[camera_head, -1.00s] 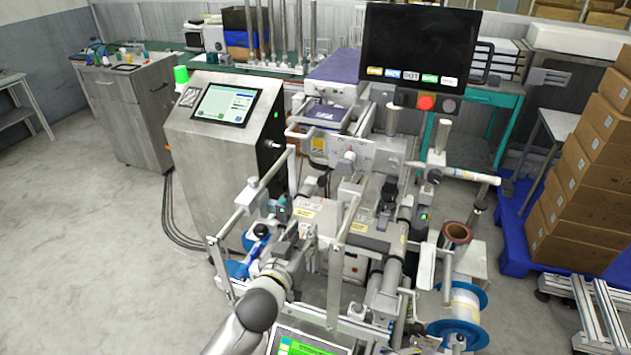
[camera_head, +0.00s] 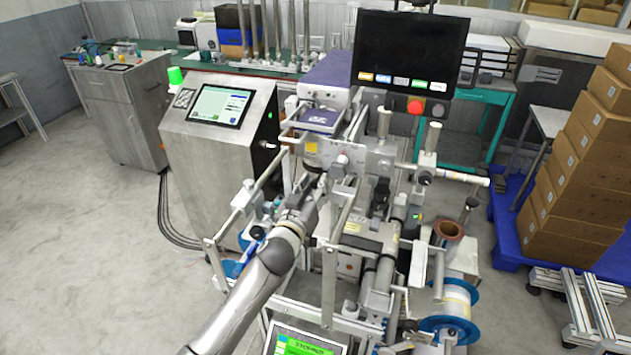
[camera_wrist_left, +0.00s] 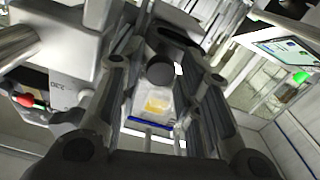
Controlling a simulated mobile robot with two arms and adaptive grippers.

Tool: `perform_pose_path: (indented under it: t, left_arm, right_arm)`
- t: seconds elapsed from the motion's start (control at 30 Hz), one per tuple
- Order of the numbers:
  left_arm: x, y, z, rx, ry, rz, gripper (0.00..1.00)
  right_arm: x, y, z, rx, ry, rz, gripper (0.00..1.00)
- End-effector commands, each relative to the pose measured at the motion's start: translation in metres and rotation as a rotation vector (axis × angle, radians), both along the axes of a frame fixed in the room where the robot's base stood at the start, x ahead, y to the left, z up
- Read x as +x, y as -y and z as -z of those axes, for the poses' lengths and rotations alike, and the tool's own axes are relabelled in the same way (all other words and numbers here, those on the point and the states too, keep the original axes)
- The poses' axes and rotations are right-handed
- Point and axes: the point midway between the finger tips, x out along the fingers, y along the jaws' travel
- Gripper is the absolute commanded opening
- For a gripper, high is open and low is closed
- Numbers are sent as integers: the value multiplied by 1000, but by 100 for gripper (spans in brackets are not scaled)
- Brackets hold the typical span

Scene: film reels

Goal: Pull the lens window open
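My left arm comes in from the lower left, and my left gripper (camera_head: 314,188) is at the front of the labelling machine (camera_head: 385,160). In the left wrist view, the dark fingers of this gripper (camera_wrist_left: 158,72) stand apart. A dark round knob and a pale plate with a yellow label (camera_wrist_left: 156,103) show between them; I cannot tell whether the fingers touch anything. In the head view, a yellow label (camera_head: 312,148) is just beyond the gripper on the machine. I cannot pick out the lens window for certain. My right gripper is not in view.
A metal control cabinet (camera_head: 215,150) with a screen stands left of the machine. A large black monitor (camera_head: 410,50) with a red button (camera_head: 416,107) is above it. Metal bars (camera_head: 329,285) and a blue reel (camera_head: 450,320) crowd the front. Stacked boxes (camera_head: 580,180) stand right.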

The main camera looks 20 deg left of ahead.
Motion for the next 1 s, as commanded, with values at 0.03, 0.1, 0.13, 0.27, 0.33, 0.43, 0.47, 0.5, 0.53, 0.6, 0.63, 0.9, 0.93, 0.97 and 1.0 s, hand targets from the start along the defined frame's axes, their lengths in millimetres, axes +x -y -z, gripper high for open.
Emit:
perform_pose_path:
  t: [0.03, 0.1, 0.13, 0.27, 0.33, 0.43, 0.47, 0.5, 0.53, 0.6, 0.63, 0.9, 0.93, 0.97, 1.0]
  left_arm:
    - [4, 0, -1, 1, 0, 0, 32]
    - [9, 1, -1, 2, 0, 0, 32]
    - [10, 1, -1, 1, 1, 1, 32]
    - [13, 1, 0, 1, -1, 0, 32]
    - [13, 1, 0, 1, -1, 0, 32]
    - [13, 1, 0, 1, -1, 0, 32]
    - [13, 1, 0, 1, -1, 0, 32]
    - [13, 1, 0, 1, -1, 0, 32]
    - [13, 1, 0, 1, -1, 0, 29]
    - [13, 1, 0, 1, -1, 0, 20]
    - [13, 0, 0, 1, -1, 0, 16]
    - [13, 0, 0, 1, 0, 0, 0]
    - [13, 0, 0, 1, 0, 0, 0]
    - [13, 0, 0, 1, 0, 0, 0]
    - [13, 1, 0, 1, -1, 0, 0]
  right_arm:
    - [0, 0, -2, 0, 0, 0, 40]
    - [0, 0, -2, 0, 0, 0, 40]
    - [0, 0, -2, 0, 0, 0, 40]
    - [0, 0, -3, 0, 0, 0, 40]
    - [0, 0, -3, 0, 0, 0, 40]
    - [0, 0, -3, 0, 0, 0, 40]
    - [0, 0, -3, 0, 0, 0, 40]
    - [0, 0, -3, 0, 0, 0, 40]
    - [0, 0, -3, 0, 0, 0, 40]
    - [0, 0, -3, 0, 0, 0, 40]
    - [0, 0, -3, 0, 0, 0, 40]
    - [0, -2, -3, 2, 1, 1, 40]
    - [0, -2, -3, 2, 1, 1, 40]
    - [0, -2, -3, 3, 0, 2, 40]
    - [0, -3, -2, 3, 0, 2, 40]
